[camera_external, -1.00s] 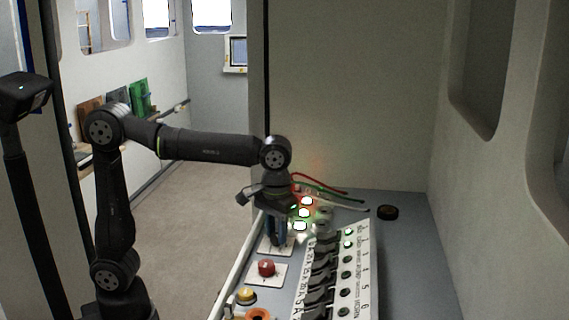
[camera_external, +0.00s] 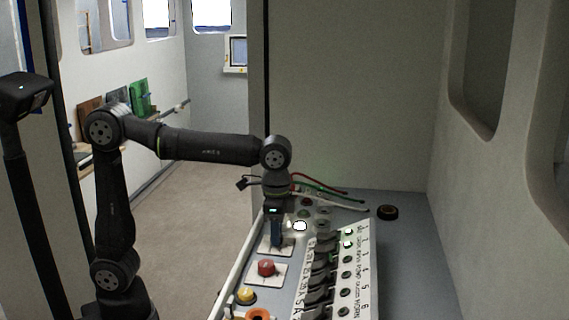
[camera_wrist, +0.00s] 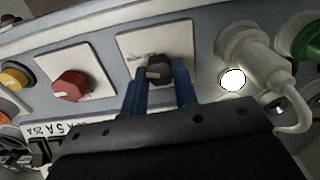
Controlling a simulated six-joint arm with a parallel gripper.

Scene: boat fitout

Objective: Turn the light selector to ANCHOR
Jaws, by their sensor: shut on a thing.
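The light selector is a black rotary knob (camera_wrist: 158,70) with a pale pointer mark, on a white square plate (camera_wrist: 128,44). The plate also shows in the external view (camera_external: 264,250) at the console's left side. My gripper (camera_wrist: 161,84) has its two blue fingers closed on either side of the knob; it points down over the plate in the external view (camera_external: 277,240). The plate's lettering is too small to read and partly hidden by the fingers. One white indicator lamp (camera_external: 300,225) is lit beside the gripper; it also shows bright in the wrist view (camera_wrist: 232,79).
A red knob (camera_external: 266,268) and a yellow button (camera_external: 246,296) sit nearer on the console. A row of black switches (camera_external: 318,280) with a numbered label strip lies to the right. Red, green and white cables (camera_external: 335,198) run behind. A black round cap (camera_external: 387,212) lies at the back right.

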